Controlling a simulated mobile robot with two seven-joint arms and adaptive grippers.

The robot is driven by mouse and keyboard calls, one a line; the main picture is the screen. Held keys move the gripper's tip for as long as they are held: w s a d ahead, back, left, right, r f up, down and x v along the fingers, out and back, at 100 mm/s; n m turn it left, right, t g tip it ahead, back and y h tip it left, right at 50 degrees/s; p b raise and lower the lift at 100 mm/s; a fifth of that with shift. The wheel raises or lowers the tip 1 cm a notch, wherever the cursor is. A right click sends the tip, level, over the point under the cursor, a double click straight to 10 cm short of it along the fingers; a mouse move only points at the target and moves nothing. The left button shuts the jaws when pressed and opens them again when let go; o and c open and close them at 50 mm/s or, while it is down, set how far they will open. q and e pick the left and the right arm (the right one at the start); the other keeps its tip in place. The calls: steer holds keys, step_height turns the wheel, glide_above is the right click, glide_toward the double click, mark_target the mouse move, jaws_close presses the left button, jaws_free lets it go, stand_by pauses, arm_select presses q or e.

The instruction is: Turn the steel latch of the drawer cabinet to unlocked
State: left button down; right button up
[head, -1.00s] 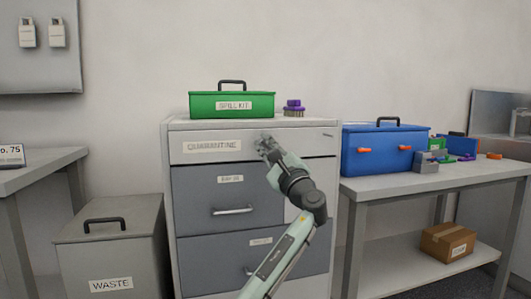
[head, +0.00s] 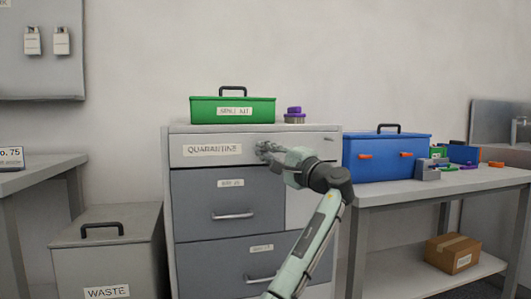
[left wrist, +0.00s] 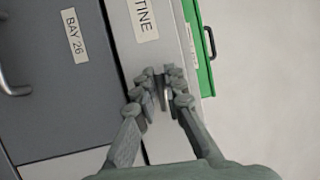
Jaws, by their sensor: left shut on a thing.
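The drawer cabinet (head: 305,141) stands in the middle of the head view, with a pale top panel labelled QUARANTINE. My left gripper (head: 265,149) is at that panel, just right of the label. In the left wrist view my left gripper (left wrist: 159,88) is shut on a small steel piece, the latch (left wrist: 165,98), between its fingertips. The fingers hide most of the latch, so I cannot tell its exact angle. My right gripper is in neither view.
A green spill kit box (head: 205,112) and a purple-topped brush (head: 294,115) sit on the cabinet. A grey waste bin (head: 85,265) stands to the left. A bench (head: 385,192) with a blue toolbox (head: 370,168) stands close on the right.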

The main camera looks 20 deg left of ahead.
arm_select(q)
steer(key=shift+f+n, duration=0.1)
steer(key=shift+n, duration=0.2)
steer(key=c, duration=1.6)
jaws_free()
steer(key=v, duration=1.2)
